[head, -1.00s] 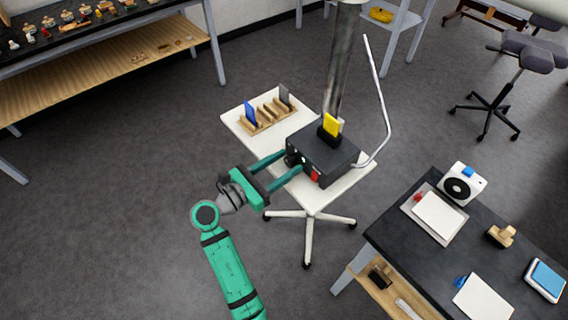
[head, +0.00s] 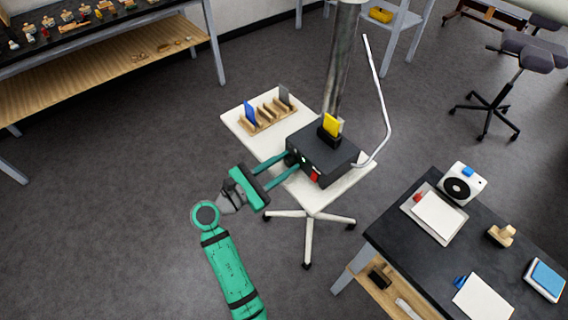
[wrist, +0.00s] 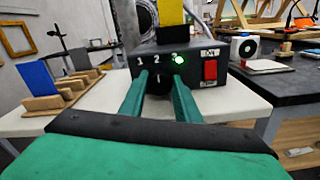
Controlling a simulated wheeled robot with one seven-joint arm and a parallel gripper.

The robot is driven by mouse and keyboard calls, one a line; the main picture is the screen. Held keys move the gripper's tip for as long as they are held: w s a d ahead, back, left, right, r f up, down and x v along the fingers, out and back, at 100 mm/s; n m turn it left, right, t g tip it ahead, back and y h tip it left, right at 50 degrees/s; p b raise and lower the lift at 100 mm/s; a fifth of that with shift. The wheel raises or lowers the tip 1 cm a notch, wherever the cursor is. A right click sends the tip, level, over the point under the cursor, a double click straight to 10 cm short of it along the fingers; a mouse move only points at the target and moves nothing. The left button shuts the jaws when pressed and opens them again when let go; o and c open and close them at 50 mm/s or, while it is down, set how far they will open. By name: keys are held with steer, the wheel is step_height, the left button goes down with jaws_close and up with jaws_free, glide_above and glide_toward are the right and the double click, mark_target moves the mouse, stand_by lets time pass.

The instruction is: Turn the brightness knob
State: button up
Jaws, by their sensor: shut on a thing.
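The black control box (head: 322,153) sits on a white wheeled table and shows in the wrist view (wrist: 195,57). Its front has the marks 1, 2 and 3, a green light (wrist: 179,60) lit by the 3, and a red switch (wrist: 210,70). The dark brightness knob (wrist: 157,84) is below the 2, with a pale line on it pointing up. My gripper (head: 294,159) reaches the box front from the left. Its two green fingers (wrist: 159,90) are shut on the knob, one on each side. The fingers hide the knob's sides.
A yellow plate (head: 331,124) stands on top of the box. A metal post and a bent rod rise near the box. A dark table (head: 390,225) is at right.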

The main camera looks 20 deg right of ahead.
steer(key=o, duration=1)
steer(key=shift+o, duration=0.2)
steer(key=v, duration=1.1)
